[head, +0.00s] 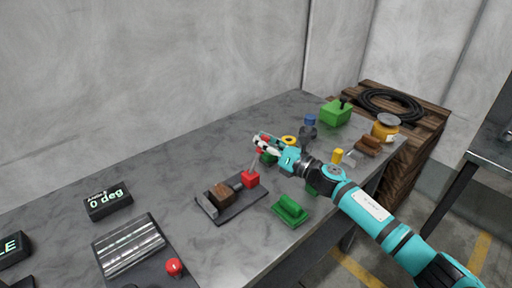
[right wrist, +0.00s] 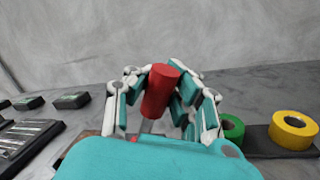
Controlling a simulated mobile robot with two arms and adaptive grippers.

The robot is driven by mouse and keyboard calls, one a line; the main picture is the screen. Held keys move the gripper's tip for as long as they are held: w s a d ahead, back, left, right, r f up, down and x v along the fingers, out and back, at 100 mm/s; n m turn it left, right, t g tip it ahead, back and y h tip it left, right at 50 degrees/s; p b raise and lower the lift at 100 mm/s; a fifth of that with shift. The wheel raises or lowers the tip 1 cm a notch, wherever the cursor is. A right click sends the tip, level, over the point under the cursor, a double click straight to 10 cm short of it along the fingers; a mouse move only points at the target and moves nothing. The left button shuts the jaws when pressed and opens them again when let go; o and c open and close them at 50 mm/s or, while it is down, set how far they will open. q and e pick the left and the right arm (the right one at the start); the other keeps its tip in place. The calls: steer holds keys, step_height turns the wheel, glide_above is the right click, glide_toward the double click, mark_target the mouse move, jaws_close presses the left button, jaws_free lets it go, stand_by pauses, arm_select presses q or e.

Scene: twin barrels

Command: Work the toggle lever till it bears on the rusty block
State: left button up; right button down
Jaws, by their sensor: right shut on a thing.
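The toggle clamp stands on a dark plate (head: 232,212) in the middle of the table, with a red body (head: 251,180) at its right end. The rusty block (head: 222,194) sits on the plate between a grey stop (head: 207,205) and a short grey plunger (head: 236,185). I cannot tell whether the plunger touches the block. The lever rises steeply from the red body to my right gripper (head: 264,145). In the right wrist view its red handle (right wrist: 161,92) stands between the fingers, which are shut on it. My left gripper is not in view.
A green block (head: 290,209) lies right of the plate. A yellow tape roll (right wrist: 293,129) and a green one (right wrist: 231,127) lie beyond the gripper. A "0 deg" display (head: 108,201) and a ribbed metal plate (head: 129,246) are at left. The table between is clear.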

steer(key=shift+s+d+f, duration=0.1)
steer(key=shift+d+f, duration=0.05)
steer(key=shift+f, duration=0.3)
steer(key=c, duration=1.6)
jaws_free()
steer(key=shift+d, duration=0.1)
steer(key=o, duration=0.5)
steer(key=shift+s+d+r, duration=0.2)
steer(key=shift+d+r, duration=0.05)
steer(key=shift+r, duration=0.05)
steer(key=shift+w+a, duration=0.15)
steer(key=shift+a, duration=0.1)
steer(key=shift+d, duration=0.1)
steer(key=v, duration=1.2)
